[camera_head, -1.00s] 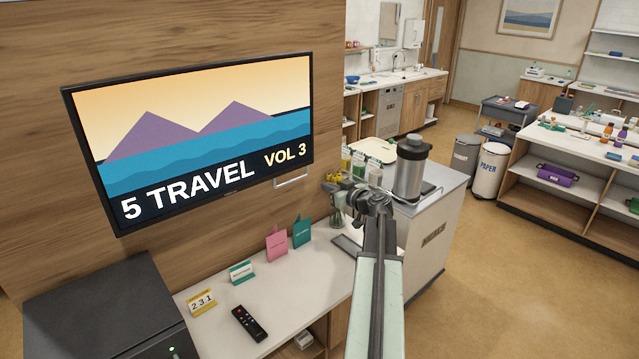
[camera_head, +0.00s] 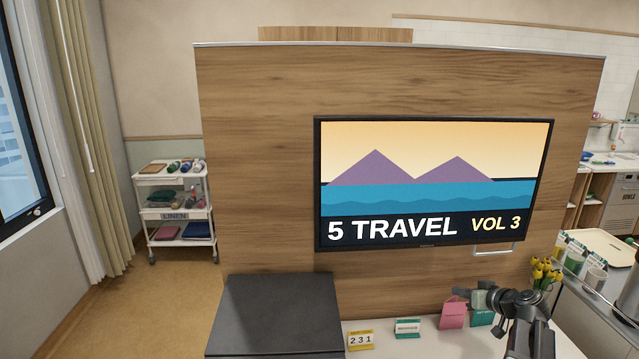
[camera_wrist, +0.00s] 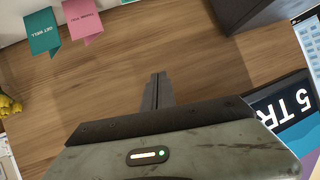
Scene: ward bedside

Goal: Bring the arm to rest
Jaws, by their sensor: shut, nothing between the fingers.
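My gripper (camera_wrist: 158,90) is shut and empty in the wrist view, its fingers closed together in front of the brown wood panel. In the head view my arm rises from the bottom right edge, and my gripper (camera_head: 467,291) points left above the white counter. It is in front of the panel, below the screen and close to the pink card (camera_head: 452,314) in the picture. I cannot tell whether it touches anything. The wrist view shows the panel tilted, with the screen (camera_wrist: 290,112) at the right.
The screen (camera_head: 430,185) reads "5 TRAVEL VOL 3". A black cabinet (camera_head: 278,310) stands left of the counter. A teal card (camera_head: 482,318), yellow flowers (camera_head: 545,270) and a number card (camera_head: 360,340) are near the arm. A linen cart (camera_head: 175,212) stands far left, with open floor before it.

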